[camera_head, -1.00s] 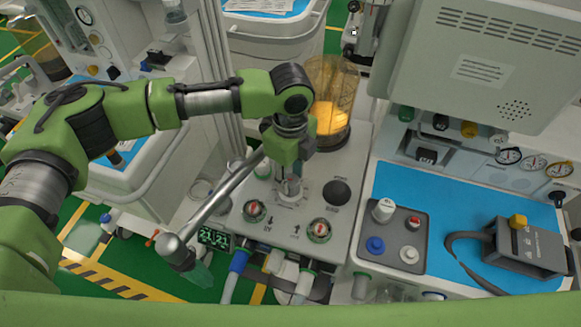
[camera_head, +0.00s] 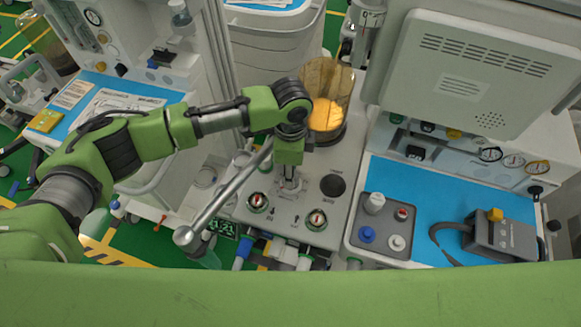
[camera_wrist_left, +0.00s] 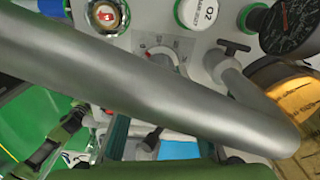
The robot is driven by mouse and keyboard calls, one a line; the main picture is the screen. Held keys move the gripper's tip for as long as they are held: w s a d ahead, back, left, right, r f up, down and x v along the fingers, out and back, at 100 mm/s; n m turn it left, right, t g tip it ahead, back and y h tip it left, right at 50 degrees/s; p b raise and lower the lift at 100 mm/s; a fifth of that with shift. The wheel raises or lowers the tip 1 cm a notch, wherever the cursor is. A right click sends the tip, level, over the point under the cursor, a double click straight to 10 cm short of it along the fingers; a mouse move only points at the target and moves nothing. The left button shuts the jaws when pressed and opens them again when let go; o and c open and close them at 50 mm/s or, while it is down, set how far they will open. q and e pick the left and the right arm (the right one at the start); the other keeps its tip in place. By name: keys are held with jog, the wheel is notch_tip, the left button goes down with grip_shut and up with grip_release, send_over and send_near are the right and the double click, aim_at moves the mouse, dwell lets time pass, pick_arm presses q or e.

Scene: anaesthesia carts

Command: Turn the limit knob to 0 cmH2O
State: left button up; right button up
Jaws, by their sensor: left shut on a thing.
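In the head view my left gripper (camera_head: 290,180) points down at the limit knob's place on the light grey panel, between two red-and-white round gauges. It is shut on the limit knob, which is mostly hidden by the fingers. In the left wrist view the knob's round scale (camera_wrist_left: 160,46) shows partly above a thick grey tube. That tube covers the middle of the view and hides much of the grip. The knob's pointer and its setting cannot be read. My right gripper is in neither view.
A grey tube (camera_head: 228,200) slants close beside my left gripper. A clear amber-lit canister (camera_head: 327,98) stands behind it. A blue-topped cart with a grey tray (camera_head: 380,240) and a large monitor (camera_head: 480,75) is farther right.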

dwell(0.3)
pick_arm(q)
jog(key=o, duration=1.1)
